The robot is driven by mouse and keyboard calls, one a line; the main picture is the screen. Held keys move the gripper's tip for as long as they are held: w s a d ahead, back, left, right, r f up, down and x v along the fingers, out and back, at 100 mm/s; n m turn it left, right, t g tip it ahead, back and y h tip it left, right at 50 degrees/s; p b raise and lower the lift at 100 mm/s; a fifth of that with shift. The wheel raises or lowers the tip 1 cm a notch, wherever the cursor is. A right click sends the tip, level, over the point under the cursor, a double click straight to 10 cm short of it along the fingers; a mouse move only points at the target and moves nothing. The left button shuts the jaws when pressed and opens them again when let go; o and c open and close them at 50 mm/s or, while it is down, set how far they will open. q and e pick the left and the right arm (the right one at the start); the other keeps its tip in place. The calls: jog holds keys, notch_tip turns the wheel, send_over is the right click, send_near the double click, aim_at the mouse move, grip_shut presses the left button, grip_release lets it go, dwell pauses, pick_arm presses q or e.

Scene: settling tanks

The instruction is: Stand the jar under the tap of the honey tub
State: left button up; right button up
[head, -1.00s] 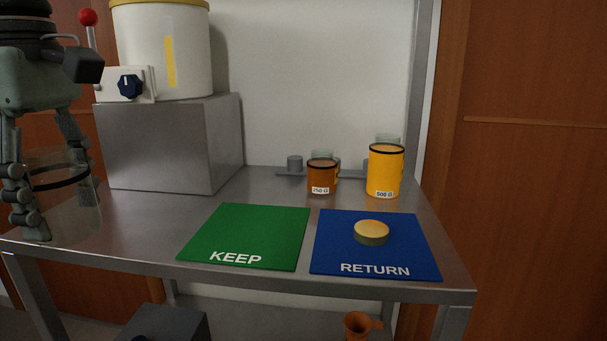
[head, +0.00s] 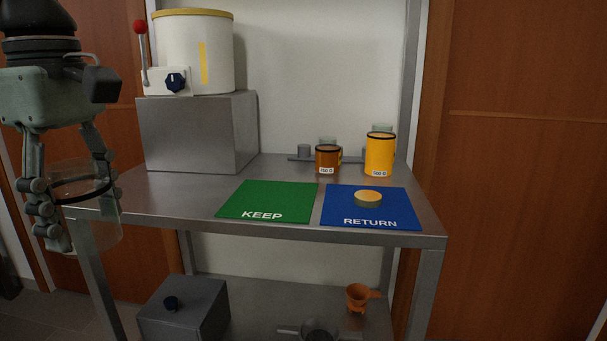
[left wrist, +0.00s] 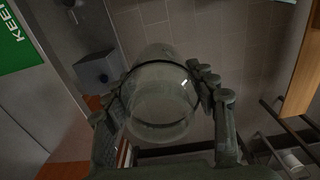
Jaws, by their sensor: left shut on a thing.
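My left gripper (head: 75,203) is shut on a clear, empty-looking jar (head: 92,232) with a dark band around it. It holds the jar in the air, off the front left of the table. In the left wrist view the jar (left wrist: 160,108) sits between the two fingers, with floor beyond it. The honey tub (head: 215,60) is white with a yellow lid and a yellow strip, and stands on a grey block. Its tap (head: 175,83) has a dark blue knob on a white plate, beside a red-balled lever (head: 141,27). My right gripper is out of view.
The grey block (head: 190,135) stands at the table's back left. A green KEEP mat (head: 268,196) and a blue RETURN mat (head: 400,208) with a gold-topped lid (head: 368,197) lie in front. Amber (head: 327,160) and yellow (head: 379,156) jars stand behind. A lower shelf holds an orange funnel (head: 357,297).

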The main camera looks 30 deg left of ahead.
pick_arm(q)
jog(key=w+d+f+m, duration=1)
jog(key=f+m, duration=0.1)
jog(key=f, duration=0.2)
jog(key=w+d+f+m, duration=0.9)
jog(key=w+f+m, duration=0.2)
jog(key=f, duration=0.3)
jog(key=a+r+n, duration=0.2)
jog(key=a+r, duration=0.1)
jog(key=a, duration=0.7)
jog(key=a+r+n, duration=0.3)
jog(key=a+r, duration=0.1)
jog(key=a, duration=0.6)
jog(key=s+a+f+n, duration=0.3)
jog(key=s+a+f, duration=0.2)
jog(key=s+a, duration=0.2)
jog(key=shift+s+a, duration=0.25)
jog(key=shift+a, duration=0.15)
jog(key=shift+d+f, duration=0.1)
jog(key=shift+f, duration=0.05)
